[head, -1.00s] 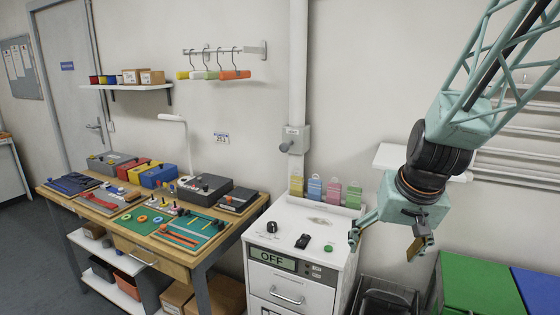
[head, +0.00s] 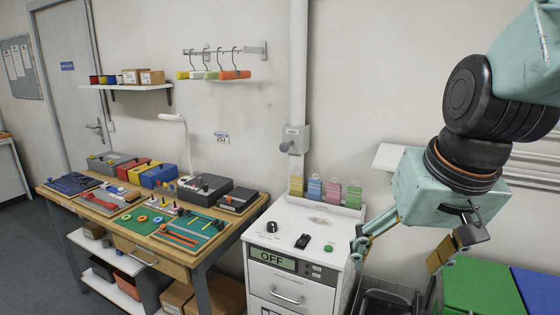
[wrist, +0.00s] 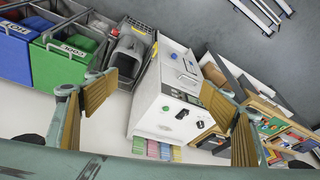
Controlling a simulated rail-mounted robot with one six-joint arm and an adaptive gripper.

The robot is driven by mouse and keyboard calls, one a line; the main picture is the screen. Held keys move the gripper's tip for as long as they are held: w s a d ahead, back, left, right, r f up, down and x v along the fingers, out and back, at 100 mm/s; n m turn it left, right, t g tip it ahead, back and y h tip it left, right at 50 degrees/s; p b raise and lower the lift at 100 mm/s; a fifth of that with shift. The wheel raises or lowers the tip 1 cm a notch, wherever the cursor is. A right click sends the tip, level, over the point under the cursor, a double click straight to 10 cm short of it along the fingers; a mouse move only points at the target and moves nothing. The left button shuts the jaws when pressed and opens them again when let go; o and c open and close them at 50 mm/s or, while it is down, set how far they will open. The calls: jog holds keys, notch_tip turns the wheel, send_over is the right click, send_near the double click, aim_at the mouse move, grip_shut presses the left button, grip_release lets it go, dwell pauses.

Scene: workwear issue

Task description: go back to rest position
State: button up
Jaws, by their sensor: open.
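My gripper (head: 398,254) is in the right part of the head view, in front of the white cabinet (head: 300,235) and to its right. Its two fingers are spread wide and nothing is between them. In the wrist view my gripper (wrist: 160,105) shows both ribbed finger pads apart, with the white cabinet (wrist: 170,95) beyond them. The gripper touches nothing that I can see.
The workbench (head: 150,245) with tool boards and boxes stands at the left. A green bin (head: 480,290) and a blue bin (head: 540,288) are at the lower right. A wall shelf (head: 390,157) is behind my arm. Colored tags (head: 315,190) stand on the cabinet.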

jog(key=s+r, duration=0.2)
jog(key=s, duration=0.7)
jog(key=s+r+n, duration=0.1)
jog(key=s, duration=0.8)
jog(key=shift+s+a+r, duration=0.15)
jog(key=shift+a+r, duration=0.25)
notch_tip(320, 180, down, 6)
jog(key=b, duration=0.6)
jog(key=shift+r, duration=0.15)
dwell(1.0)
notch_tip(320, 180, up, 5)
jog(key=p, duration=0.5)
jog(key=shift+d, duration=0.1)
dwell(0.6)
